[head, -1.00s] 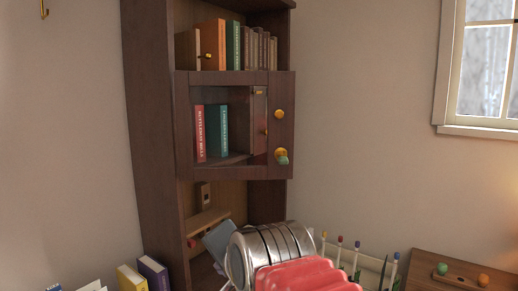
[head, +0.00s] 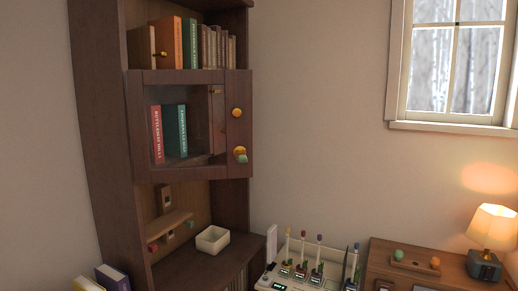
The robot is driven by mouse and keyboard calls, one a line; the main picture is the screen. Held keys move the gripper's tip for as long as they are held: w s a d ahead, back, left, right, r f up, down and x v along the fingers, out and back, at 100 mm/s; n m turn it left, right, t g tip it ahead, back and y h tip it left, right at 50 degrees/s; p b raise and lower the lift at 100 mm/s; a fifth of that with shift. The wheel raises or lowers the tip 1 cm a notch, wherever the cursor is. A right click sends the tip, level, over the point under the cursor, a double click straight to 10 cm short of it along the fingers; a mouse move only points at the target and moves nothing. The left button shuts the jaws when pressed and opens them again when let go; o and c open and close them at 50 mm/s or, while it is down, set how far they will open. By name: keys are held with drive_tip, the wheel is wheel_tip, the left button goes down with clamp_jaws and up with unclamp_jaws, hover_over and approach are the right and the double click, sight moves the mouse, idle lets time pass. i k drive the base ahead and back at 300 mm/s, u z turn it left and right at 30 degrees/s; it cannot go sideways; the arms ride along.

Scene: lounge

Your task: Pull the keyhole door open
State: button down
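A dark wooden door (head: 239,132) with a see-through pane is set in the middle of the tall bookcase. It looks shut, flush with its frame. On its wide right side sit a round orange knob (head: 236,113) and, below it, a round yellow fitting (head: 240,151) with a small green piece at its lower edge. The fitting may be the keyhole, but it is too small to tell. A red book (head: 157,135) and a teal book (head: 176,131) show behind the pane. My gripper is not in view.
Below are a small ledge (head: 168,225) and a white bowl (head: 212,240). A rack of upright sticks (head: 301,282) and a lamp (head: 492,229) stand lower right. The space before the door is clear.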

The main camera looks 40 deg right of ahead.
sight(238, 96)
drive_tip(key=k, duration=1.35)
drive_tip(key=z, duration=0.3)
drive_tip(key=i, duration=0.45)
drive_tip(key=z, duration=0.7)
drive_tip(key=i, duration=1.5)
drive_tip(key=u, duration=0.45)
